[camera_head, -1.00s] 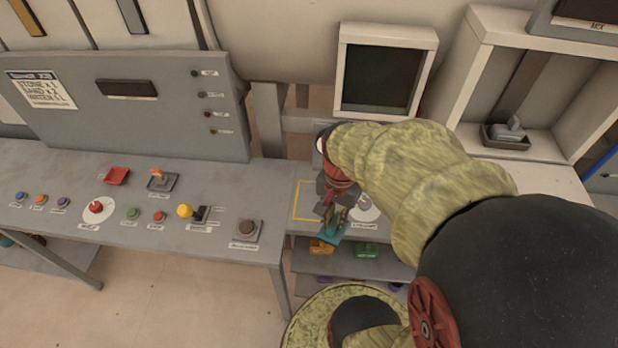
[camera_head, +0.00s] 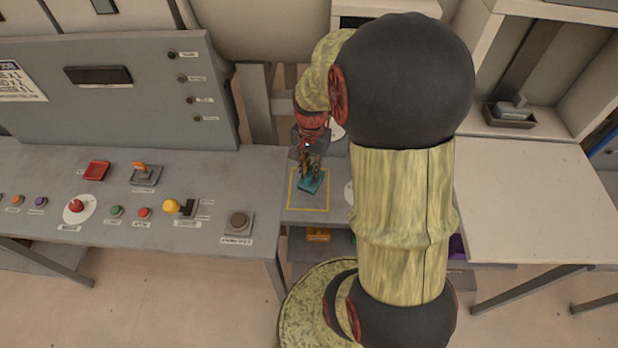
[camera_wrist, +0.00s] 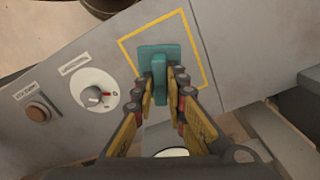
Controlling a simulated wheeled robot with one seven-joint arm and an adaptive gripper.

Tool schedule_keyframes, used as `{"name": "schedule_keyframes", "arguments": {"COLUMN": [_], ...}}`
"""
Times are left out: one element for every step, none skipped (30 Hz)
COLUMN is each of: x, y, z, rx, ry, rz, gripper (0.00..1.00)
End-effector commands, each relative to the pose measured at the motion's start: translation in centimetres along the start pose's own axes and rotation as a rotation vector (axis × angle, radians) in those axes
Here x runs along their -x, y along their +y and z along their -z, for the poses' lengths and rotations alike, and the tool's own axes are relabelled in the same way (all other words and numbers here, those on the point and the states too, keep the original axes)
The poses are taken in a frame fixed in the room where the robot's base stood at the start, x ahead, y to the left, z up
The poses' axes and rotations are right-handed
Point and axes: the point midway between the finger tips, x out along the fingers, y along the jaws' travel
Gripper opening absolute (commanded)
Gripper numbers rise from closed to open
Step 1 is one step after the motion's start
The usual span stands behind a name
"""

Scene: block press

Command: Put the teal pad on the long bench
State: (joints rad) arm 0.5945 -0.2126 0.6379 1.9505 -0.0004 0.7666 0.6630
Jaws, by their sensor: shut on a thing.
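The teal pad (camera_head: 311,185) is a flat plate with an upright grip, seen within the yellow square outline (camera_head: 291,205) on the small bench section. I cannot tell whether the pad touches the surface. A long grey bench (camera_head: 120,195) with buttons runs to the left.
A brown button (camera_head: 238,222) sits at the long bench's right end, near a yellow-knobbed lever (camera_head: 172,206). A white dial (camera_wrist: 95,92) is beside the outline in the wrist view. A bare pale table (camera_head: 530,200) stands at the right. An orange block (camera_head: 317,235) is on the shelf below.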

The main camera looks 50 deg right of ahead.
Motion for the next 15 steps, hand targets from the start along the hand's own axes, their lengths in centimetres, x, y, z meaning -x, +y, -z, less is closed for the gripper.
{"name": "schedule_keyframes", "arguments": {"x": [-0.6, -0.8, -1.0, -1.1, -1.2, -1.3, -1.4, -1.6, -1.9, -2.3, -2.7, -3.4, -3.9, -4.3, -4.8], "y": [-0.3, -0.4, -0.5, -0.6, -0.7, -0.8, -0.8, -0.9, -1.1, -1.2, -1.3, -1.2, -1.2, -1.2, -1.2], "z": [0.3, 0.4, 0.6, 0.6, 0.7, 0.8, 0.9, 1.0, 1.1, 1.3, 1.3, 1.2, 1.2, 1.3, 1.3], "rx": [0.000, 0.000, 0.000, 0.000, 0.000, 0.000, 0.000, 0.000, 0.001, 0.001, 0.001, 0.001, 0.001, 0.000, 0.000], "ry": [-0.001, -0.001, 0.000, 0.000, 0.000, 0.001, 0.001, 0.001, 0.000, -0.001, -0.002, -0.002, -0.002, -0.001, -0.001], "rz": [-0.001, 0.000, 0.000, 0.000, 0.000, 0.001, 0.001, 0.001, 0.000, -0.001, -0.002, -0.002, -0.001, -0.001, -0.001], "gripper": [0.00, 0.00, 0.00, 0.00, 0.00, 0.00, 0.00, 0.00, 0.00, 0.00, 0.00, 0.00, 0.00, 0.00, 0.00]}}
